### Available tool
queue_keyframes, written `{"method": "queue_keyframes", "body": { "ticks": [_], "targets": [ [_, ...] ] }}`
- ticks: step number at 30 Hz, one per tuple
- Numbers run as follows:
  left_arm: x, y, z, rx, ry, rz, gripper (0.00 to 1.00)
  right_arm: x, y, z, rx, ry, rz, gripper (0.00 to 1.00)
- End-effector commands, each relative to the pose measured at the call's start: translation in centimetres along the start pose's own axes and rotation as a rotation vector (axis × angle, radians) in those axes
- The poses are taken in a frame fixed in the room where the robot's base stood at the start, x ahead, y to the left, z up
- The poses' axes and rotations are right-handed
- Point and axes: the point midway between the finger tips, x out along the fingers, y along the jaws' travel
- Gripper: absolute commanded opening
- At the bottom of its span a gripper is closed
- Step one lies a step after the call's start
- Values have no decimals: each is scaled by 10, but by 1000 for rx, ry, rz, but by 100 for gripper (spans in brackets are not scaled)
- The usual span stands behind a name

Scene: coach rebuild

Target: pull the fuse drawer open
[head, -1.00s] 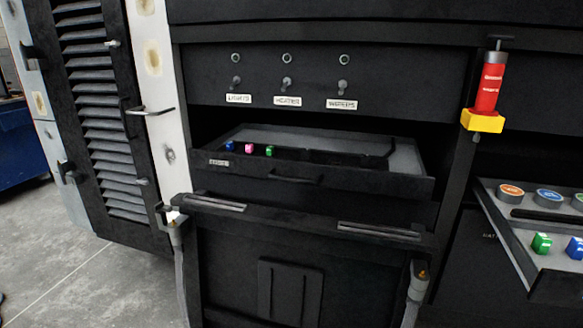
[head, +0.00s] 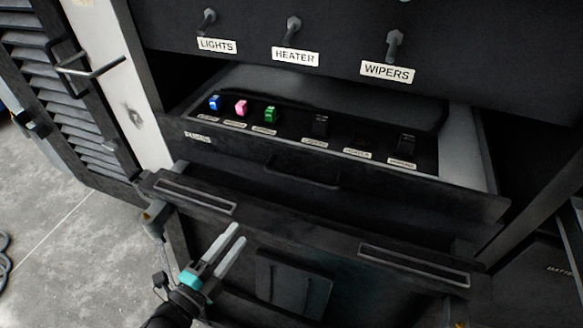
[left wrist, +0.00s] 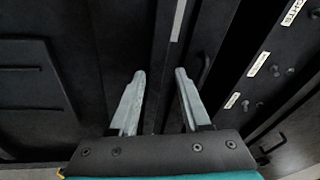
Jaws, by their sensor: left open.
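The fuse drawer (head: 340,185) is a black drawer standing partly out of the cabinet below the labelled switches. Blue, pink and green fuses (head: 241,107) and dark ones sit inside it. Its dark bar handle (head: 301,178) is on the front face; a dark handle also shows in the left wrist view (left wrist: 205,72). My left gripper (head: 230,246) is open and empty, below and left of the handle, in front of the lower panel and apart from the handle. In the left wrist view its two grey fingers (left wrist: 160,78) are spread with nothing between them. My right gripper is not in view.
A ledge with two pale-edged slots (head: 415,264) juts out below the drawer. Switches labelled LIGHTS, HEATER and WIPERS (head: 394,45) are above. A louvred door (head: 60,110) stands open at the left, with bare concrete floor (head: 60,225) below it.

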Motion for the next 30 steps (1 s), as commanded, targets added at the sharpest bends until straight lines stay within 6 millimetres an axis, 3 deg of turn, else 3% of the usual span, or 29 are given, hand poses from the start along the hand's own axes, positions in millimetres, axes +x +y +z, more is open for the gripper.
{"method": "queue_keyframes", "body": {
  "ticks": [1,4,9,13,30],
  "targets": [
    [0,-20,-15,74,66,-37,47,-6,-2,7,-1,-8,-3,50],
    [-2,-44,-38,190,171,-97,47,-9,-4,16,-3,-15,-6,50],
    [-4,-60,-57,285,258,-149,47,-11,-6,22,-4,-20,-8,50],
    [6,-63,-62,295,268,-158,47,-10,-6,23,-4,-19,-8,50],
    [112,-75,-93,289,265,-156,47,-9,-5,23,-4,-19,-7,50]
  ]
}}
